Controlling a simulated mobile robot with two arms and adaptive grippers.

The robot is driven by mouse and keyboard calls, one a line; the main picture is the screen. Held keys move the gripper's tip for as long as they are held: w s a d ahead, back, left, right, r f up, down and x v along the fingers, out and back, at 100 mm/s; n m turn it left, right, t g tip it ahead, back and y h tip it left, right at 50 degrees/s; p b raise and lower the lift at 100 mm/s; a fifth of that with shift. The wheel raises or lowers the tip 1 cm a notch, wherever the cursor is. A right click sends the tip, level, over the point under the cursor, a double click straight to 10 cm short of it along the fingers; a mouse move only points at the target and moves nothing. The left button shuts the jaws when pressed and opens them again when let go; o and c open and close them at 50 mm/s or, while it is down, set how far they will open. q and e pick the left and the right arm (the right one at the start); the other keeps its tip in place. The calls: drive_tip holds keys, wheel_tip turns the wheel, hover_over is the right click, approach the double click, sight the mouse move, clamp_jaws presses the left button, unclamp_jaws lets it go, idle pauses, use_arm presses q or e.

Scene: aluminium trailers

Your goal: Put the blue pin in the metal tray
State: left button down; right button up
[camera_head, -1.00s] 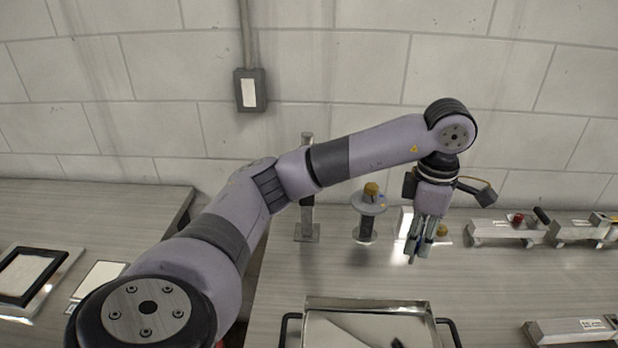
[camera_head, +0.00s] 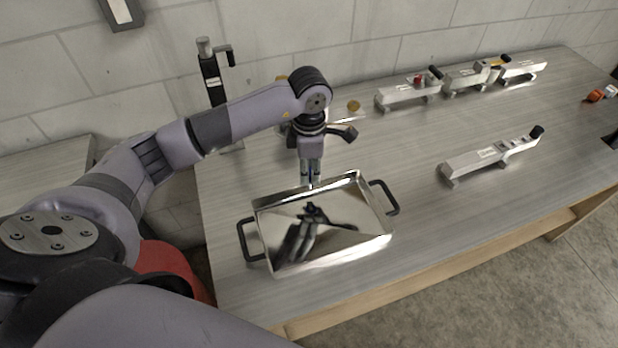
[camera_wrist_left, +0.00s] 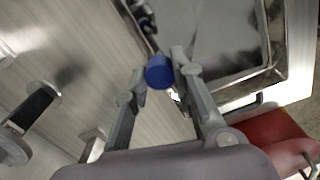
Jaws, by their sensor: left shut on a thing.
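The shiny metal tray (camera_head: 362,218) with black handles lies on the table in the head view, empty except for reflections. Its rim also shows at the upper right of the left wrist view (camera_wrist_left: 274,40). My left gripper (camera_head: 311,182) points down at the tray's back edge in the head view. In the left wrist view, the left gripper (camera_wrist_left: 159,66) is shut on the blue pin (camera_wrist_left: 159,72), whose round blue end shows between the fingertips. The pin is beside the tray's rim in that view; its height above the tray is unclear. My right gripper is not in view.
A black and metal stand (camera_head: 212,80) is at the table's back left. Several metal fixtures (camera_head: 410,94) line the back, and another fixture (camera_head: 490,157) lies right of the tray. The table between them is mostly clear.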

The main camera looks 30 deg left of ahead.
sight(310, 184)
use_arm(q)
drive_tip(key=shift+d+f, duration=0.1)
drive_tip(key=shift+f, duration=0.55)
wheel_tip(310, 184, down, 4)
drive_tip(key=shift+r+p, duration=0.1)
drive_tip(key=shift+p, duration=0.5)
drive_tip(key=shift+f+b, duration=0.25)
drive_tip(key=shift+b, duration=0.05)
drive_tip(key=c, duration=1.4)
unclamp_jaws()
drive_tip(key=shift+r, duration=0.1)
drive_tip(key=shift+o, duration=0.2)
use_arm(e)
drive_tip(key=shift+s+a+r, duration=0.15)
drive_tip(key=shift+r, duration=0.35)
